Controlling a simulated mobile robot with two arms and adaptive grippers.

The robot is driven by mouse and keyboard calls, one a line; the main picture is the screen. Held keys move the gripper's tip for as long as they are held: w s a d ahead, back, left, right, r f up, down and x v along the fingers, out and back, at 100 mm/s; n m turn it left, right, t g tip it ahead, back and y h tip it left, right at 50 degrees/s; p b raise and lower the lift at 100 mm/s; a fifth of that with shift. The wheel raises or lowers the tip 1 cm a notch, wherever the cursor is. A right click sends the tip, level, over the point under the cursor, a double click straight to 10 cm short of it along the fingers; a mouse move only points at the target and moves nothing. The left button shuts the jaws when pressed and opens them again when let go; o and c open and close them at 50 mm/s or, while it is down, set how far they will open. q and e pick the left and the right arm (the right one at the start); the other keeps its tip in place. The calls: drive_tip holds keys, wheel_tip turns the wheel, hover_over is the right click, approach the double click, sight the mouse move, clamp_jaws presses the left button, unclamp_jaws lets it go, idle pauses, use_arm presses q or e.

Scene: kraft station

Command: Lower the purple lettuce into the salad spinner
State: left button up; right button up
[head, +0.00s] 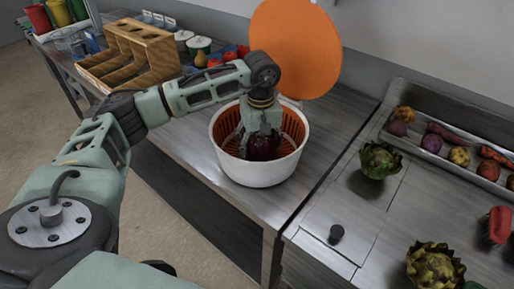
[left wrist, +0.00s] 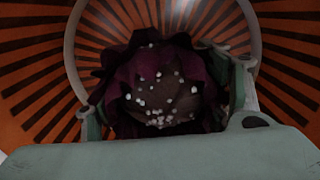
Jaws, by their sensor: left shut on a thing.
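The salad spinner (head: 259,172) is a white bowl with an orange slotted basket inside, standing on the metal table. Its round orange lid (head: 296,45) is raised behind it. My left gripper (head: 262,148) reaches down into the bowl, shut on the dark purple lettuce (head: 263,150). In the left wrist view the purple lettuce (left wrist: 158,85) sits between the fingers, inside the orange slotted basket (left wrist: 38,70), with white specks on it. Whether it touches the basket floor is hidden. My right gripper is not in view.
A metal tray (head: 432,152) of root vegetables lies at the right. A wooden organizer (head: 128,56) stands at the back left. The table right of the spinner is clear.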

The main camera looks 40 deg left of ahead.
use_arm(q)
drive_tip(key=o, duration=1.3)
drive_tip(key=shift+r, duration=0.15)
wheel_tip(320, 180, up, 12)
drive_tip(key=shift+f, duration=0.1)
